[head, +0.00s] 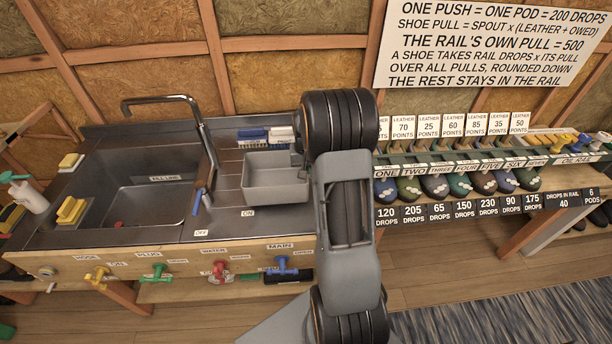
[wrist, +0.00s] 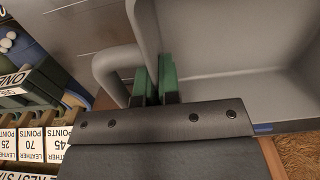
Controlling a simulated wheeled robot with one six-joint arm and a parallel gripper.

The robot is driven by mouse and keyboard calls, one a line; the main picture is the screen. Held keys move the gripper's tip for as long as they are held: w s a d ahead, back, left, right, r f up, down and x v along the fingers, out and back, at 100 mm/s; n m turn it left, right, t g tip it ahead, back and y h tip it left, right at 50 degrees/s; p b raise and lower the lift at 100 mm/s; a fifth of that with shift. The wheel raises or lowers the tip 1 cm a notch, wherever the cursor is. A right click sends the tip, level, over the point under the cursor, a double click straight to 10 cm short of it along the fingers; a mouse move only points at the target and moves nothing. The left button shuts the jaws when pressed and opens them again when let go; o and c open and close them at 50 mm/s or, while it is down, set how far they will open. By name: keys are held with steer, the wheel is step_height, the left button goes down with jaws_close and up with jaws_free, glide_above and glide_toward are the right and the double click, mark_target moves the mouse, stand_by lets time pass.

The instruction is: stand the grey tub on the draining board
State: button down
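The grey tub (head: 275,185) is upright and empty at the draining board (head: 222,215), right of the sink. I cannot tell whether its base touches the board. In the wrist view the tub's wall (wrist: 240,45) and its looped side handle (wrist: 108,68) show close up.
The sink (head: 140,190) with its tall tap (head: 185,100) lies left. Blue and white brushes (head: 265,136) lie behind the tub. Coloured valve handles (head: 218,270) line the front. A rail of shoes (head: 460,183) with labels stands right.

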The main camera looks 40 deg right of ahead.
steer(key=shift+f, duration=1.45)
steer(key=shift+f, duration=0.2)
steer(key=c, duration=1.3)
jaws_free()
steer(key=shift+c, duration=0.2)
step_height(320, 180, up, 12)
steer(key=shift+f+b, duration=0.25)
steer(key=shift+b, duration=0.15)
steer(key=s+a+r+n+t, duration=0.1)
steer(key=s+a+r, duration=0.2)
steer(key=a, duration=0.3)
steer(key=s+a+r+n+t, duration=0.1)
steer(key=s+a+r+n, duration=0.15)
steer(key=a+r, duration=0.2)
steer(key=s+a+f+n+t, duration=0.1)
steer(key=s+a+n+t, duration=0.1)
steer(key=s+a, duration=0.7)
steer(key=shift+s+a, duration=0.25)
steer(key=shift+s, duration=0.85)
